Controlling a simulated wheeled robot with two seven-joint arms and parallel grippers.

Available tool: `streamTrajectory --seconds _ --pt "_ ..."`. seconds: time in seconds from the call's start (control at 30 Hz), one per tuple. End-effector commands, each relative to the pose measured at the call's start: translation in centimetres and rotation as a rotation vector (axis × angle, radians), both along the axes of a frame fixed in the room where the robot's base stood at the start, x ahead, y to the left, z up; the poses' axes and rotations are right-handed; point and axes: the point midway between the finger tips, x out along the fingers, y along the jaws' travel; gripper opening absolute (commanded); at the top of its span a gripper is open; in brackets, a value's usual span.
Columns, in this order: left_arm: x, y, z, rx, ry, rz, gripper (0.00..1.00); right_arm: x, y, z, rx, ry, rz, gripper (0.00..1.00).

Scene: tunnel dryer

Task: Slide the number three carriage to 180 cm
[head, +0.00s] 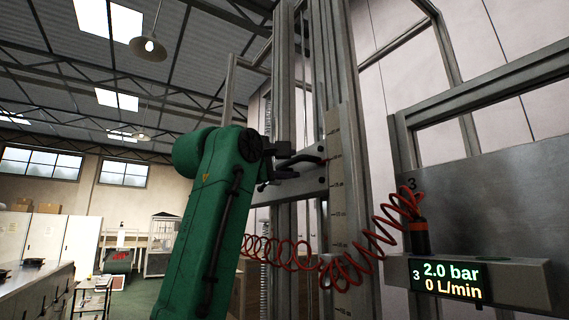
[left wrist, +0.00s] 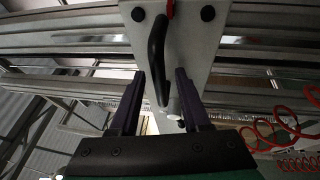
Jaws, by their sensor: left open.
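The carriage (head: 306,187) is a grey metal plate on a tall upright rail, beside a scale strip (head: 337,190) whose figures are too small to read. A dark handle (head: 300,160) sticks out from it. In the left wrist view, the plate (left wrist: 200,45) carries the black handle (left wrist: 157,50). My left gripper (head: 268,172) is at the carriage, partly hidden by my green arm. In the left wrist view, its open fingers (left wrist: 160,76) stand on either side of the handle's end, with gaps showing. My right gripper is out of view.
A red coiled hose (head: 375,240) hangs across the rail's lower part to a fitting (head: 418,238) marked 3. The display (head: 447,280) reads 3, 2.0 bar, 0 L/min. Metal posts and a panel (head: 490,210) stand at right. Open floor lies far left.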

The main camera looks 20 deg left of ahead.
Motion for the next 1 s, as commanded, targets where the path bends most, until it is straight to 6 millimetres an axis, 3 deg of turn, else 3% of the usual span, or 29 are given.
streamTrajectory --seconds 0.17,0.4,0.6,1.0 --pt "-2.2 0.7 -1.1 -0.001 -0.005 0.001 0.47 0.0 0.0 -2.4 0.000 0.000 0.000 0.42" --pt "-9.1 2.7 -2.4 -0.001 -0.008 0.000 0.47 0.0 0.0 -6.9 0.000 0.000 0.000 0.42" --pt "-13.0 3.9 -2.6 0.000 -0.004 0.000 0.47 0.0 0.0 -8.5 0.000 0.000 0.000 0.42" --pt "-13.7 4.1 -2.4 -0.001 -0.002 0.000 0.47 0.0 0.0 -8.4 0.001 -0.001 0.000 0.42"
